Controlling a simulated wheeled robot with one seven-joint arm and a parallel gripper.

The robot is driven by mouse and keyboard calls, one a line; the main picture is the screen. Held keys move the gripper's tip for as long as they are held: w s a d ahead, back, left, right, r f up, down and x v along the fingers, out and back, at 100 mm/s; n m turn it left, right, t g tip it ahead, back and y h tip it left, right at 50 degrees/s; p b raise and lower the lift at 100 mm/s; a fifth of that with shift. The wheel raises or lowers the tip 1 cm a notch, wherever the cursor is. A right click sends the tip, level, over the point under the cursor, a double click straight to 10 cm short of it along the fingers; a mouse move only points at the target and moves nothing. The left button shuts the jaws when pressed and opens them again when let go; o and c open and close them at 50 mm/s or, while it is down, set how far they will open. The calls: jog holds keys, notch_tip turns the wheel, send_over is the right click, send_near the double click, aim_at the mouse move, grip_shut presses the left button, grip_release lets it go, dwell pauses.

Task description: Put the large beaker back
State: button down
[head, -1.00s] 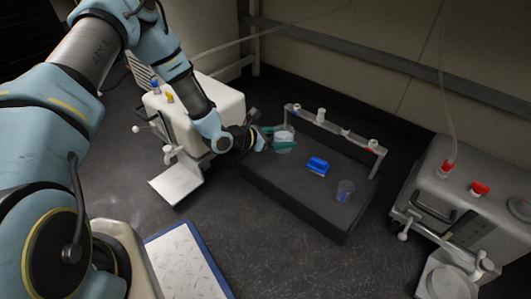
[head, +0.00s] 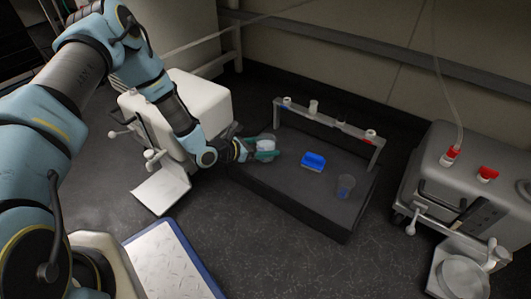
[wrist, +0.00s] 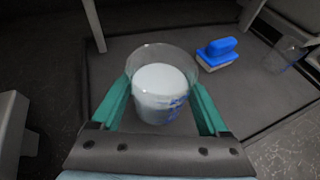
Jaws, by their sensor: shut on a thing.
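The large beaker (wrist: 160,88) is clear glass with blue marks and white contents. My gripper (wrist: 160,103) is shut on it, with one green finger on each side. In the head view the beaker (head: 266,145) is over the left part of the dark platform (head: 285,205), near the left post of the rack, and my gripper (head: 260,149) reaches it from the left. The fingers hide part of it there. I cannot tell whether its base touches the platform.
A blue-handled brush or scrubber (head: 313,161) and a small clear beaker (head: 345,186) stand to the right on the platform. A rack bar (head: 325,120) with several caps runs along its back. A white machine (head: 205,100) is at left, a grey machine (head: 450,165) at right.

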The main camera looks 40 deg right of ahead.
jog(key=shift+f, duration=0.45)
jog(key=shift+f, duration=0.15)
grip_release()
